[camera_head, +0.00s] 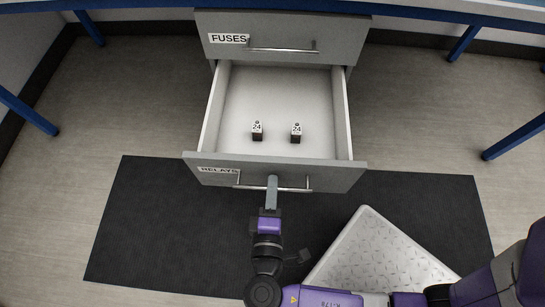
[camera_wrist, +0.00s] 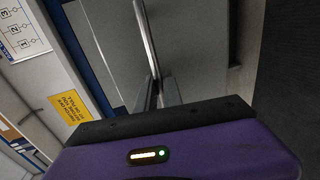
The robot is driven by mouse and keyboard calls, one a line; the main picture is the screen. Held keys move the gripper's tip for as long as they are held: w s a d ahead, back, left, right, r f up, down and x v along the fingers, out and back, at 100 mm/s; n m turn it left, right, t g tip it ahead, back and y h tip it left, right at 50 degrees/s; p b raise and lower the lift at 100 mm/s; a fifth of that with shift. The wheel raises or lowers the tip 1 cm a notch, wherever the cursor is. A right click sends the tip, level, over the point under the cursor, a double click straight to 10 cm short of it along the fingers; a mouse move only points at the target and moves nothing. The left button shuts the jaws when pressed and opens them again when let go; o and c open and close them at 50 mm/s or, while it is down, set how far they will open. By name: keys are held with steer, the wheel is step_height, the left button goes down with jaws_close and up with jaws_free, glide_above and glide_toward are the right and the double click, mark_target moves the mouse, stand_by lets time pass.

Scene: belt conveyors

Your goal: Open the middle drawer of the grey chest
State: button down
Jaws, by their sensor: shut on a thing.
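The grey chest shows a closed upper drawer labelled FUSES (camera_head: 335,32) in the head view. Below it, the drawer labelled RELAYS (camera_head: 335,177) stands pulled far out, its white inside open to view. My gripper (camera_head: 272,184) is shut on the bar handle (camera_head: 295,189) of the RELAYS drawer, near the middle of the bar. In the wrist view the handle (camera_wrist: 146,38) runs up from between the fingers of my gripper (camera_wrist: 158,92). Anything below the RELAYS drawer is hidden by it.
A black mat (camera_head: 140,225) lies on the floor below. A pale textured step or lid (camera_head: 365,250) is at lower right. Blue table legs (camera_head: 28,112) stand at both sides.

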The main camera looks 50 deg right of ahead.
steer(key=c, duration=1.5)
jaws_free()
steer(key=p+v, duration=0.1)
steer(key=v, duration=0.6)
steer(key=shift+s+a+p, duration=0.15)
steer(key=shift+a+p, duration=0.15)
steer(key=shift+p, duration=0.05)
steer(key=shift+r, duration=0.1)
